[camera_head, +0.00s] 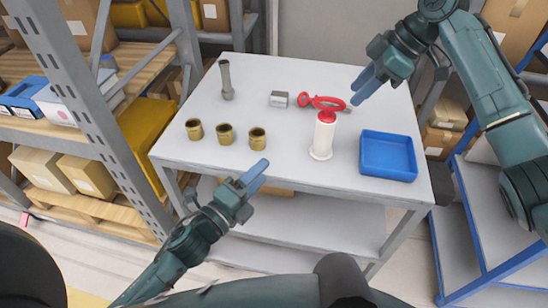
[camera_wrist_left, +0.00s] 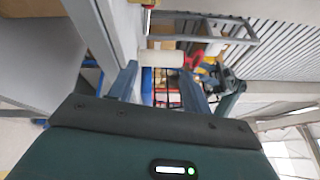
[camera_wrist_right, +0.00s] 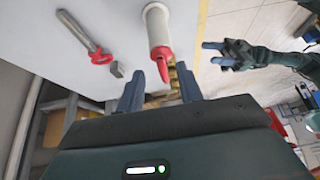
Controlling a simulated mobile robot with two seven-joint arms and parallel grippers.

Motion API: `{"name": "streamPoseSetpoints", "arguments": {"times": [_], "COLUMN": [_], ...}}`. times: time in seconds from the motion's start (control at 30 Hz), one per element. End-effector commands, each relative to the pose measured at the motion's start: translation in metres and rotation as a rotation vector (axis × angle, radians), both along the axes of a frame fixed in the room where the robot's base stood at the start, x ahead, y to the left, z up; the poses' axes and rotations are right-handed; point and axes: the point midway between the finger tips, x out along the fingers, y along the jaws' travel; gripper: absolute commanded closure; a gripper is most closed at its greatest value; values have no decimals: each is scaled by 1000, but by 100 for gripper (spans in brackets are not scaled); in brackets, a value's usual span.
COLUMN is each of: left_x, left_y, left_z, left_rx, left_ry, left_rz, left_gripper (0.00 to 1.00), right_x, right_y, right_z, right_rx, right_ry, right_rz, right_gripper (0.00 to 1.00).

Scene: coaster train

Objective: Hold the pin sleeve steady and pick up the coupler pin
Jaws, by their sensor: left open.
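The white pin sleeve (camera_head: 322,140) stands upright on the table, right of the middle. The red top of the coupler pin (camera_head: 327,118) shows at the sleeve's upper end; the rest is hidden inside. In the left wrist view the sleeve (camera_wrist_left: 160,58) lies beyond the fingertips; in the right wrist view the red pin top (camera_wrist_right: 162,62) is ahead between the finger lines. My left gripper (camera_head: 254,176) is open and empty by the table's front edge, left of the sleeve. My right gripper (camera_head: 368,84) is open and empty, above and right of the sleeve.
A red-handled tool (camera_head: 320,101) and a grey block (camera_head: 278,99) lie behind the sleeve. A blue tray (camera_head: 388,174) is to its right. Brass cups (camera_head: 226,134) and a grey upright part (camera_head: 226,80) stand left. Shelving (camera_head: 85,90) flanks the table (camera_head: 290,170).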

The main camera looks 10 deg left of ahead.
Motion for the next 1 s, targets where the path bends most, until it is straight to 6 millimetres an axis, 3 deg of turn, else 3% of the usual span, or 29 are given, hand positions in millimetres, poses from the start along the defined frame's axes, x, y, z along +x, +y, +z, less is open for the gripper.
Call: {"name": "streamPoseSetpoints", "arguments": {"times": [0.1, 0.2, 0.4, 0.67, 1.0], "left_x": [21, 30, 38, 55, 101], "left_y": [-11, -17, -22, -37, -84], "left_z": [17, 18, 9, 7, 8], "left_rx": [450, 753, 1100, 1164, 1160], "left_ry": [-312, -511, -735, -778, -777], "left_rz": [-93, -153, -231, -244, -242], "left_gripper": [41, 38, 38, 38, 38], "right_x": [0, 0, 0, 0, 0], "right_y": [0, 0, 0, 0, 0], "right_z": [0, 0, 0, 0, 0], "right_rx": [0, 0, 0, 0, 0], "right_ry": [0, 0, 0, 0, 0], "right_rz": [0, 0, 0, 0, 0], "right_gripper": [64, 64, 64, 64, 64]}}
